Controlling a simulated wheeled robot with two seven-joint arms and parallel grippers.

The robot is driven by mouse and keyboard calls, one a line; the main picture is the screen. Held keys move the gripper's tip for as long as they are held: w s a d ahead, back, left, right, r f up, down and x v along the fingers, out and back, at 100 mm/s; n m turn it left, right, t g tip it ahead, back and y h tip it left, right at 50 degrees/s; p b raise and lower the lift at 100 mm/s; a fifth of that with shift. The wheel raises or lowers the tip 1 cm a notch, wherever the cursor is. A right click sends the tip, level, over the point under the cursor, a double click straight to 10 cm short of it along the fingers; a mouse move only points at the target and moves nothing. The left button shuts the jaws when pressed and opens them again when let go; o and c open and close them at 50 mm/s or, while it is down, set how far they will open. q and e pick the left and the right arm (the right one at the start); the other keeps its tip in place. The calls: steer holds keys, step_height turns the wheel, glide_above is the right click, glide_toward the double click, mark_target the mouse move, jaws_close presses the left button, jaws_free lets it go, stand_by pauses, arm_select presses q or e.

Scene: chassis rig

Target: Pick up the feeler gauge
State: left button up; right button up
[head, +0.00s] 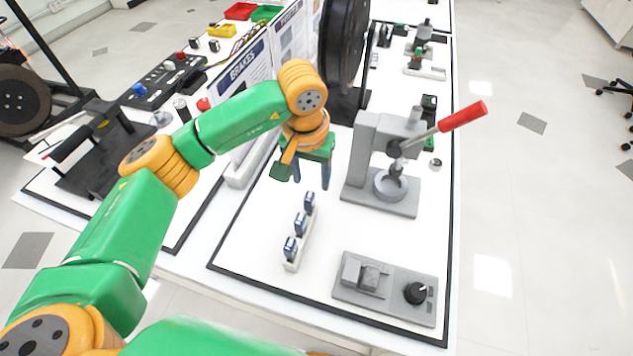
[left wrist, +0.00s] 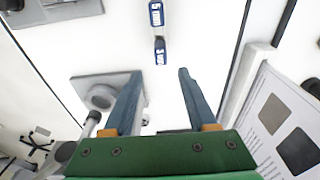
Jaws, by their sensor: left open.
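Three small dark-blue and silver pieces stand in a row in a narrow white holder (head: 291,266) on the white bench top. They look like feeler gauges: the nearest (head: 289,248), the middle one (head: 300,224) and the farthest (head: 309,202). My left gripper (head: 311,180) is open and empty, pointing down just beyond the farthest piece. In the left wrist view, two blue pieces show, one (left wrist: 160,50) just ahead of the gap between my open fingers (left wrist: 161,74) and another (left wrist: 156,13) farther up. No contact is visible. My right gripper is out of view.
A grey lever press (head: 372,150) with a red handle (head: 463,115) stands right of my left gripper. A grey fixture with a black knob (head: 415,293) lies at the front right. A "BRAKES" panel (head: 243,75) stands behind my arm.

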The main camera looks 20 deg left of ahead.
mark_target(309, 196)
arm_select(q)
steer(key=f+p, duration=0.1)
steer(key=f, duration=0.1)
steer(key=s+f+p, duration=0.1)
steer(key=f, duration=0.1)
steer(key=shift+s+a, duration=0.15)
steer(key=shift+w+f, duration=0.25)
steer(key=shift+f, duration=0.75)
steer(key=shift+w+f, duration=0.1)
steer(key=shift+w, duration=0.05)
jaws_close()
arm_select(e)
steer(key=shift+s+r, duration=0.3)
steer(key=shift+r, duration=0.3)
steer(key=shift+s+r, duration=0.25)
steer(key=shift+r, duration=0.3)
